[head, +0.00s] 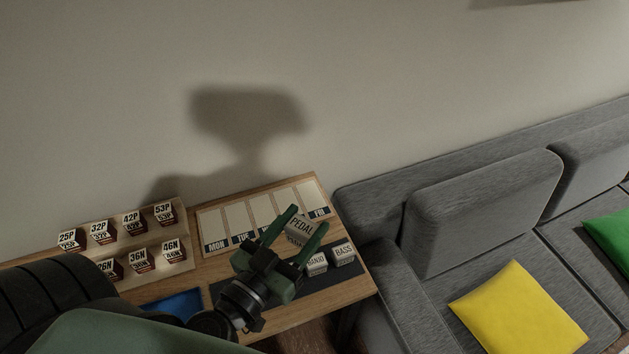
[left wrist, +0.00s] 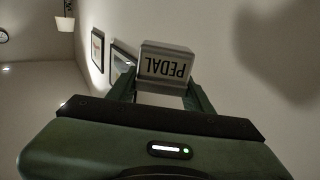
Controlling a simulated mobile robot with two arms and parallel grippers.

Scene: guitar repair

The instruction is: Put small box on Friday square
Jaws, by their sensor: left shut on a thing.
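A small box labelled PEDAL (head: 300,226) is held between the fingers of my left gripper (head: 304,229). In the left wrist view the PEDAL box (left wrist: 165,64) sits between the fingertips of the gripper (left wrist: 165,88), its label upside down. The box is in front of the weekday board (head: 234,222) in the head view; its height above the table cannot be told exactly. The Friday square (head: 312,196), marked FRI, is at the board's right end and looks empty. The gripper covers part of the board's middle squares. My right gripper is not in view.
Boxes labelled BANJO (head: 316,264) and BASS (head: 343,254) stand on a dark mat (head: 318,280) near the table's right edge. A stepped rack (head: 150,240) with several small boxes is at the left. A grey sofa (head: 480,215) stands to the right.

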